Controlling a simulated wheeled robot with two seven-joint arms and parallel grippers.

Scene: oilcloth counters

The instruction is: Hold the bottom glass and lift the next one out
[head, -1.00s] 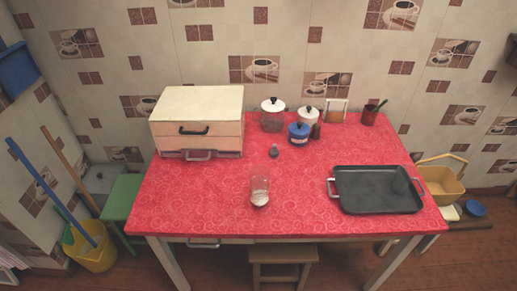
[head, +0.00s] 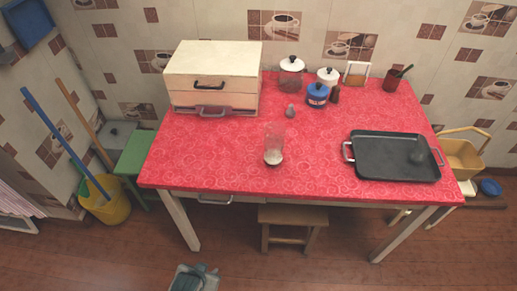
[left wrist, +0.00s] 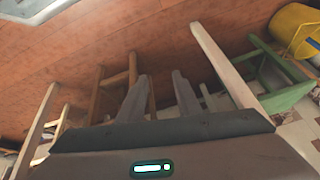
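A stack of clear glasses (head: 274,143) stands upright on the red oilcloth table (head: 225,165), near the middle of its front half. Its lower end looks whitish; I cannot tell how many glasses are nested. My left gripper (head: 195,276) shows at the bottom edge of the head view, low in front of the table and well apart from the glasses. In the left wrist view its two grey fingers (left wrist: 160,78) stand apart with nothing between them. The glasses do not show in the left wrist view. My right gripper is not in view.
A black tray (head: 385,168) lies to the right of the glasses. A small grey shaker (head: 290,111) stands behind them, with jars (head: 317,95) farther back and a drawer box (head: 213,75) at back left. A stool (head: 293,217) is under the table's front. Oilcloth around the glasses is clear.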

